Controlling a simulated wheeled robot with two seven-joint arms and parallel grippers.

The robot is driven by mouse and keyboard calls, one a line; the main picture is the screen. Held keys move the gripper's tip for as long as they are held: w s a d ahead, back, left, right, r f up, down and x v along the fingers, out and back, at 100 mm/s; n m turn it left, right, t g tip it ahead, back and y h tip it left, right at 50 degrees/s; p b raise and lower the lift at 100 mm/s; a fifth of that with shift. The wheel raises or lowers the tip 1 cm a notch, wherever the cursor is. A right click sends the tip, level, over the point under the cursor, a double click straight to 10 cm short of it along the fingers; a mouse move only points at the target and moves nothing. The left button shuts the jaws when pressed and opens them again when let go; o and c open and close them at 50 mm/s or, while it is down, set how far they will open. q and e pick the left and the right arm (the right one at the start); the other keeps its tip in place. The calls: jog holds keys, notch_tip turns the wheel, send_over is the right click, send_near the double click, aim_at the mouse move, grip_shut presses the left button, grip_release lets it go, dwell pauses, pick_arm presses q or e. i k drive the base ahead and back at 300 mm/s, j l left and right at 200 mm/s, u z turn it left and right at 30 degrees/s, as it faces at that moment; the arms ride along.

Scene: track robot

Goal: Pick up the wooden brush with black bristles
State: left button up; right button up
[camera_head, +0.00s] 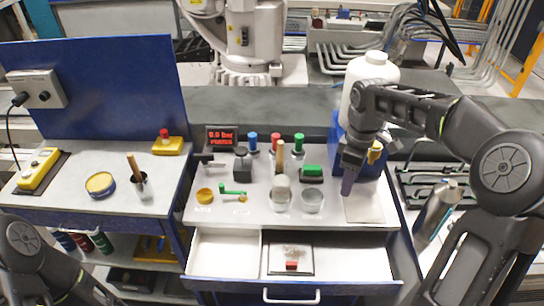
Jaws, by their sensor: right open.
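A second upright wooden handle (280,153) stands at the middle of the white work surface. My right gripper (349,182) is open and points down over the right part of that surface, apart from both handles. My left arm shows at the lower left, but its gripper is out of view.
The white work surface (226,213) holds small bottles, bowls and a green tool (232,190). Below it, an open drawer (228,252) holds a framed item. A large white bottle (370,72) stands behind my right gripper. A blue panel (100,85) backs the left bench.

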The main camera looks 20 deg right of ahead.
aim_at(280, 165)
jog(key=i+j, duration=0.55)
jog(key=i, duration=0.2)
